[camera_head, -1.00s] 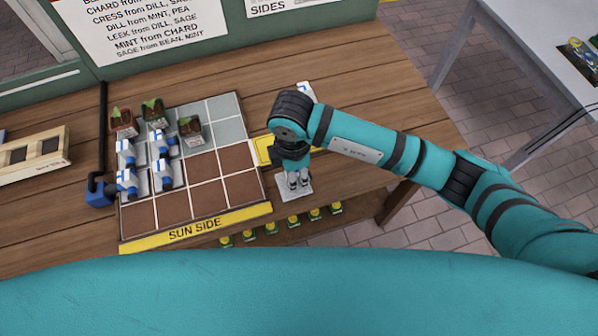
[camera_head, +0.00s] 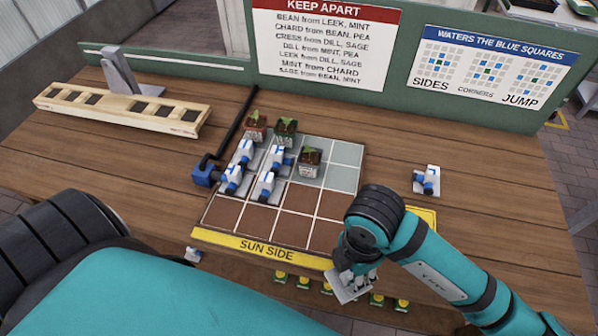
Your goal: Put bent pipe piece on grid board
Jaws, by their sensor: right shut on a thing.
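The grid board (camera_head: 290,224) lies on the table, with brown squares in front, pale squares behind and a yellow "SUN SIDE" strip. Several white-and-blue pipe pieces (camera_head: 267,186) stand on its left columns. My right gripper (camera_head: 356,272) is shut on a pipe piece with a pale square base (camera_head: 346,289), by the board's front right corner. The gripper hides most of that piece, so I cannot tell its bend. Another white-and-blue pipe piece (camera_head: 427,181) stands apart on the table to the right. My left gripper is out of view.
Plants in pots (camera_head: 309,161) stand on the board's back squares. A blue fitting with a black pipe (camera_head: 207,172) adjoins its left edge. A wooden rack (camera_head: 120,108) is at back left. Several yellow-and-green items (camera_head: 303,283) sit below the front edge. The board's right columns look free.

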